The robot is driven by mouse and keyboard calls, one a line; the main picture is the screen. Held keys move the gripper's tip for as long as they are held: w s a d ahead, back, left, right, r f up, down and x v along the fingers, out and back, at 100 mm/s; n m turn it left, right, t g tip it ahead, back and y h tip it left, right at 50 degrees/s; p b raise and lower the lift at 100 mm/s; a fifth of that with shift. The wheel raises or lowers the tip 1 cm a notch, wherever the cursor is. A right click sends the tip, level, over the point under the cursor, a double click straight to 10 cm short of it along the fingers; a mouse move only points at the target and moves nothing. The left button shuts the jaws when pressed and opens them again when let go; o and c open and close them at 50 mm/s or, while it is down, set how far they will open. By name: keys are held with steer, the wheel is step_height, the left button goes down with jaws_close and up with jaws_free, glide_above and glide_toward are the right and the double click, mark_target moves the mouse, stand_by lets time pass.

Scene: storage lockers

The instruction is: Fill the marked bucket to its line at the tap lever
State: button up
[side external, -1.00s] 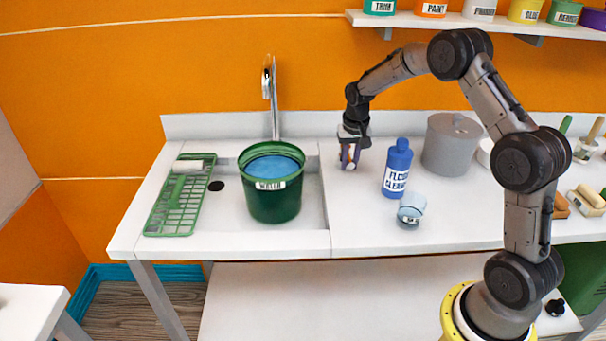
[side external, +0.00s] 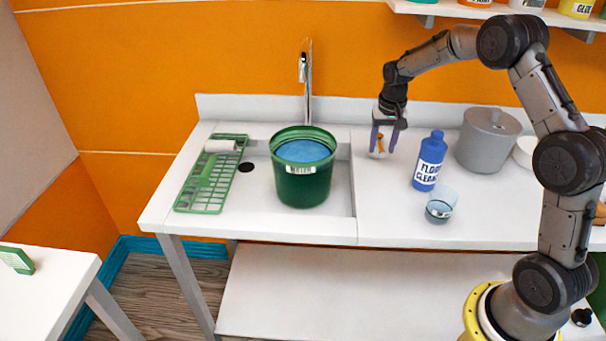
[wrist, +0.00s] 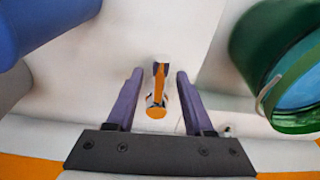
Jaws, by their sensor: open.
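The green bucket (side external: 303,188) stands upright in the sink below the chrome tap (side external: 308,85). Blue water (side external: 303,151) lies a little below its rim; I cannot make out a fill line, and no stream shows. The lever (side external: 380,143), with an orange handle and pale base, stands on the counter right of the sink. My gripper (side external: 384,150) is open above it, one finger on each side. The wrist view shows the orange lever (wrist: 158,92) between the two purple fingers, with gaps on both sides. The bucket is at upper right there (wrist: 262,50).
A blue floor cleaner bottle (side external: 429,163) and a clear cup (side external: 440,208) stand close right of my gripper. A grey lidded pot (side external: 487,140) is farther right. A green rack (side external: 212,178) with a white roller lies left of the bucket. The counter's front middle is clear.

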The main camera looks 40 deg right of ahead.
steer(key=shift+r, duration=2.5)
steer(key=shift+a, duration=0.1)
steer(key=s+a+r+n+t, duration=0.1)
steer(key=a+r, duration=0.2)
steer(key=r, duration=0.3)
steer(key=s+a+r+t, duration=0.1)
steer(key=a+r, duration=0.3)
steer(key=r, duration=0.2)
steer(key=s+a+r+n+t, duration=0.2)
steer(key=s+a+r, duration=0.45)
steer(key=s, duration=0.35)
steer(key=s+a+n+t, duration=0.1)
steer(key=s+a+n, duration=0.25)
steer(key=s, duration=0.75)
steer(key=s+a+f+n+y, duration=0.1)
steer(key=s+a+f+n, duration=0.1)
steer(key=s+f, duration=0.5)
steer(key=shift+s+f+g, duration=0.25)
steer(key=shift+s+g, duration=0.05)
steer(key=shift+g, duration=0.1)
